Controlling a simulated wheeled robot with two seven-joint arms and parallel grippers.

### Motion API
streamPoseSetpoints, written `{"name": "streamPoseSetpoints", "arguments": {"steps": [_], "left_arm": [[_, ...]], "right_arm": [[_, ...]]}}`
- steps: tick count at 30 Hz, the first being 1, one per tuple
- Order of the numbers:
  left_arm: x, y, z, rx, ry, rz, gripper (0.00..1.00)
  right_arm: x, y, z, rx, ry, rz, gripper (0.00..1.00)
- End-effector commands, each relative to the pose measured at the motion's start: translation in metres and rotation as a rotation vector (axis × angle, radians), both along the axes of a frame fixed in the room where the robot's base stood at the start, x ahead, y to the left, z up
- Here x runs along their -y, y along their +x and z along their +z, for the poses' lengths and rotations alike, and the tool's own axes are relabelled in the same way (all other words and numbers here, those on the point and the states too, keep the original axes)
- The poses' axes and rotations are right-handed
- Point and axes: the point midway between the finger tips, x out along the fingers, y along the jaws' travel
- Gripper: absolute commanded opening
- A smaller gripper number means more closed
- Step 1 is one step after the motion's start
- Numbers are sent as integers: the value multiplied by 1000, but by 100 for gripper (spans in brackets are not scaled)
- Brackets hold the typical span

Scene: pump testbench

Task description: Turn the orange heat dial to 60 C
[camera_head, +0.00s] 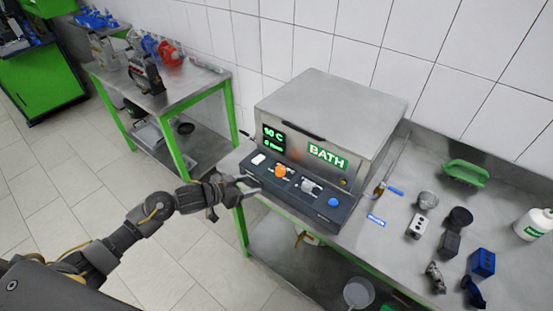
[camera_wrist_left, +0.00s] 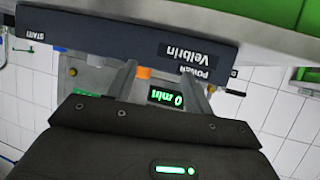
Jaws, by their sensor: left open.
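The orange heat dial (camera_head: 281,170) sits on the dark sloped front panel of the steel bath (camera_head: 325,110). In the left wrist view, which is upside down, a small part of the orange dial (camera_wrist_left: 144,72) shows between the fingers. The green display (camera_head: 272,139) has a temperature line ending in "0 C", its first digit unclear, above "0 min". My left gripper (camera_head: 254,184) is open and empty, in front of the panel, left of and slightly below the dial, apparently not touching it. The left wrist view shows both fingers (camera_wrist_left: 160,78) spread apart. My right gripper is out of view.
A grey knob (camera_head: 310,186) and a blue button (camera_head: 333,202) sit right of the dial; a white switch (camera_head: 258,159) is left. The floor at left is clear.

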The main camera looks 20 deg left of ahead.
Motion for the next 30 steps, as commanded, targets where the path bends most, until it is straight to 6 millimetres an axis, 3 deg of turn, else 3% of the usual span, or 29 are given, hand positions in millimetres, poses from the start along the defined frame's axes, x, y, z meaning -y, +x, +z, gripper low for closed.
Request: {"name": "streamPoseSetpoints", "arguments": {"steps": [1, 3, 7, 14, 30], "left_arm": [[6, -1, 28, 21, 1, -30, 52], [11, -3, 47, 38, -2, -56, 52], [16, -6, 59, 49, -4, -77, 52], [23, 4, 56, 50, -7, -74, 52], [73, 66, 22, 51, -6, -72, 52]], "right_arm": [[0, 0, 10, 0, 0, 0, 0], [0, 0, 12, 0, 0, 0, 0], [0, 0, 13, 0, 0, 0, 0], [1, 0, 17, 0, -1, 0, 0], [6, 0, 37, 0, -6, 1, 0]]}}
